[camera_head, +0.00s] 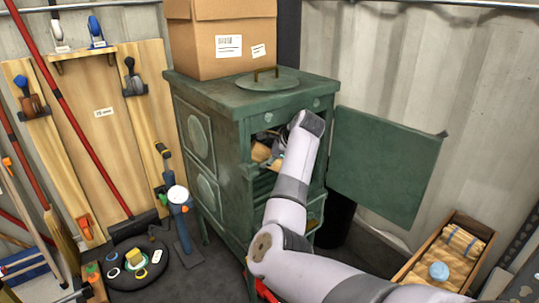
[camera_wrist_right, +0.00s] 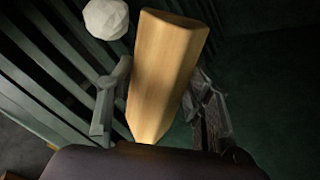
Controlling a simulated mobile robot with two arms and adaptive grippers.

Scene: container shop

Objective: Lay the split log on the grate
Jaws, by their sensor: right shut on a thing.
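The split log (camera_wrist_right: 163,75) is a pale wooden wedge between the two fingers of my right gripper (camera_wrist_right: 158,90) in the wrist view. My right gripper is shut on it. In the head view my right arm reaches through the open front of a green stove (camera_head: 220,150), and the gripper is mostly hidden by the arm. A bit of the log (camera_head: 261,153) shows inside the opening. The grate (camera_wrist_right: 48,75) shows as dark parallel bars left of the log in the wrist view. I cannot tell whether the log touches the bars. My left gripper is out of view.
The stove door (camera_head: 385,165) stands open to the right. A pale faceted lump (camera_wrist_right: 106,18) lies over the bars beside the log. A cardboard box (camera_head: 222,42) sits on the stove top. A wooden crate (camera_head: 408,268) stands at the lower right.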

